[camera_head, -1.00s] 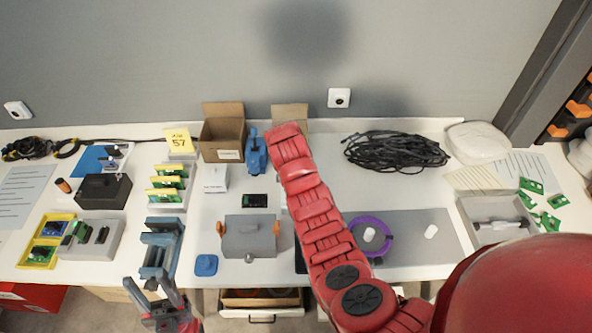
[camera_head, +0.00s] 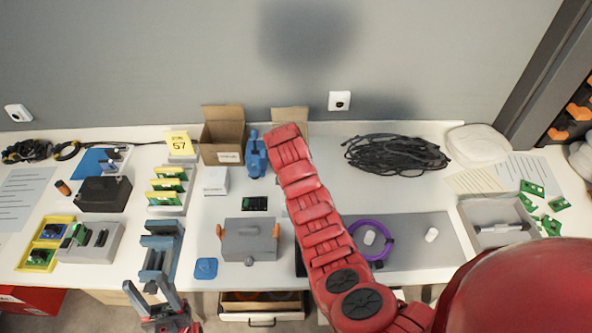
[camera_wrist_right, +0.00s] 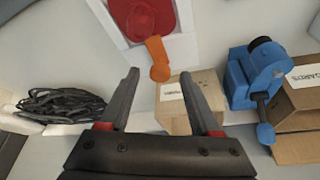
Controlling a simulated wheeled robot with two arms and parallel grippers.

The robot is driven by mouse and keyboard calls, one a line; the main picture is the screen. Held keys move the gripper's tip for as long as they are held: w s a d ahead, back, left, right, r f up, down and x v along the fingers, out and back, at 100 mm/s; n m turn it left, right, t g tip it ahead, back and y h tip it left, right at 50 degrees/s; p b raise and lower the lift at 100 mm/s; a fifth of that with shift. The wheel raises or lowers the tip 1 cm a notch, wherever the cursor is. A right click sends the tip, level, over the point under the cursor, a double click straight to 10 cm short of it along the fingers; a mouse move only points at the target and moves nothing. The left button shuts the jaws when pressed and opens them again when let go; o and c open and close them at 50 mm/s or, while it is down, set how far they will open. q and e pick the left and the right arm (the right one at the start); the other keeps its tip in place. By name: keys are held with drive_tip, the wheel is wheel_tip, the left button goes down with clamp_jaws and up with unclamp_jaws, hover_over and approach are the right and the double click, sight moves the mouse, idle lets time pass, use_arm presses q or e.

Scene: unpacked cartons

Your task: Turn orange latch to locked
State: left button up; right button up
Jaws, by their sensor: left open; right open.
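In the right wrist view an orange lever (camera_wrist_right: 157,58) lies over a red round patch (camera_wrist_right: 145,16) on a white panel. Its rounded end shows between the tips of my right gripper (camera_wrist_right: 159,74), which is open; contact cannot be told. In the head view my red right arm hides this lever and the right gripper. A grey box (camera_head: 248,238) there has an orange latch on its left side (camera_head: 220,231) and another on its right side (camera_head: 277,231). My left gripper (camera_head: 146,279) is open at the front edge, by a blue-grey stand (camera_head: 160,240).
Open cartons (camera_head: 222,135) and a blue vise (camera_head: 256,154) stand at the back; the vise also shows in the right wrist view (camera_wrist_right: 250,78). Black cables (camera_head: 395,152) lie back right. A purple ring (camera_head: 388,243) lies on the grey mat (camera_head: 420,255).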

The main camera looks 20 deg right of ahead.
drive_tip(key=p+v, duration=1)
drive_tip(key=v, duration=0.7)
drive_tip(key=shift+f, duration=0.1)
